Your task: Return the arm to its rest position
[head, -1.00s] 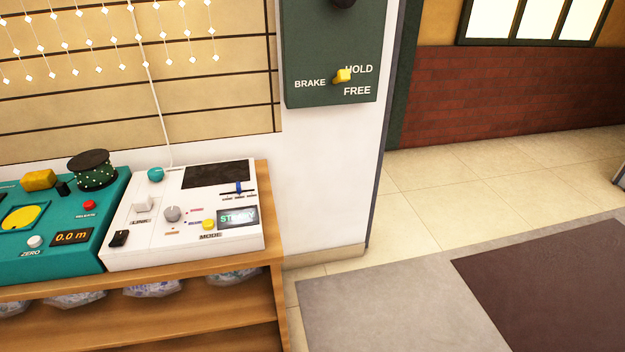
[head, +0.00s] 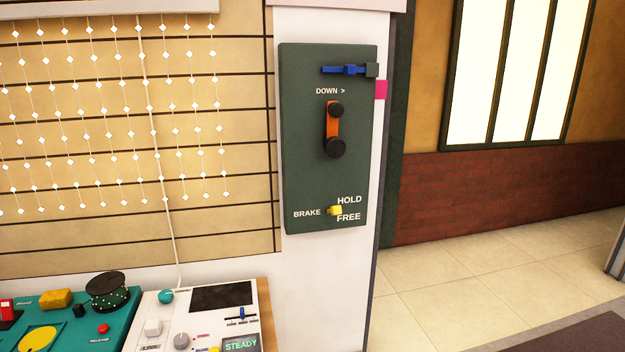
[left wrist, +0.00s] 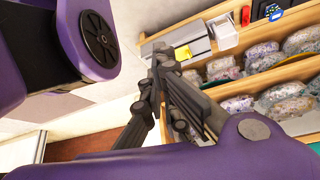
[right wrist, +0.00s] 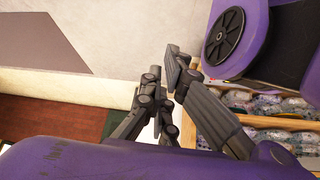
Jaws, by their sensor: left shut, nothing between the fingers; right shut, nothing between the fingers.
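Neither gripper shows in the head view. In the left wrist view my left gripper (left wrist: 160,62) is shut and empty, with shelves of bagged goods beyond it. In the right wrist view my right gripper (right wrist: 163,72) is shut and empty, above the pale floor with shelves to the right. Nothing is touched by either gripper as far as these views show.
A green wall panel (head: 310,190) holds an orange crank (head: 332,130), a blue slider (head: 347,70) and a yellow brake knob (head: 335,210) near HOLD and FREE. A white console (head: 205,325) and teal console (head: 60,315) stand below. Open tiled floor (head: 450,275) lies right.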

